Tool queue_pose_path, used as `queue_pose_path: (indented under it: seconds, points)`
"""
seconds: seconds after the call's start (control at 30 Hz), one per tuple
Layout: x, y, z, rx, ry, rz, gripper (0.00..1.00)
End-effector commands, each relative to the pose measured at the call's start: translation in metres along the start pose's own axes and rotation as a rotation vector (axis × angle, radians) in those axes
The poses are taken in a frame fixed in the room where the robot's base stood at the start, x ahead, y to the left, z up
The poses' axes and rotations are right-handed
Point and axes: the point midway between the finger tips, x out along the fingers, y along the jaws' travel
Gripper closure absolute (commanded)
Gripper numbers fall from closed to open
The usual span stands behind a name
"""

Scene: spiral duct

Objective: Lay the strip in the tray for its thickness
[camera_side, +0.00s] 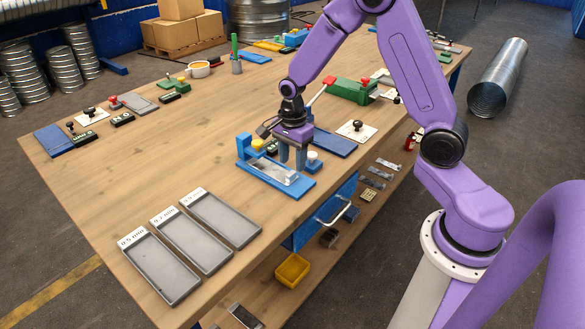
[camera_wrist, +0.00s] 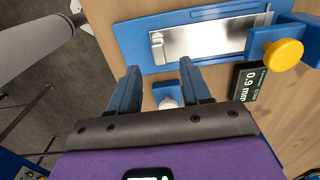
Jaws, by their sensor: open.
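A shiny metal strip (camera_side: 272,170) lies in a blue gauge fixture (camera_side: 296,190) near the table's right edge. The strip also shows at the top of the wrist view (camera_wrist: 208,42). A display (camera_wrist: 253,84) beside the fixture's yellow knob (camera_wrist: 283,54) reads 0.9 mm. My gripper (camera_side: 292,166) is open and empty at the right end of the fixture. In the wrist view its fingers (camera_wrist: 160,80) are apart, beside the strip's near-left end. Three grey trays lie at the table's front: left (camera_side: 158,268), middle (camera_side: 192,241) and right (camera_side: 222,218). Their white labels are small; the left seems to read 0.5 mm.
A white-topped blue part (camera_side: 314,160) stands close to the right of my fingers. A blue plate (camera_side: 334,143) and a white card with a black knob (camera_side: 356,131) lie beyond. A green box with a red lever (camera_side: 350,91) stands further back. Wood between fixture and trays is clear.

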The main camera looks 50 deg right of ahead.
Motion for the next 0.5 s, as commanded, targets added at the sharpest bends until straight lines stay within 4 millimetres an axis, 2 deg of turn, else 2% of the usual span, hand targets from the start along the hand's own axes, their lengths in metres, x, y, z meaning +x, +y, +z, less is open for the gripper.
queue_pose_path:
  seconds: [0.03, 0.2, 0.5]
  points:
    - [0.009, 0.001, 0.0, 0.0, 0.001, 0.004, 0.52]
    - [0.027, 0.0, 0.0, 0.001, 0.0, 0.002, 0.52]
    - [0.037, 0.0, 0.0, 0.0, 0.0, -0.001, 0.52]
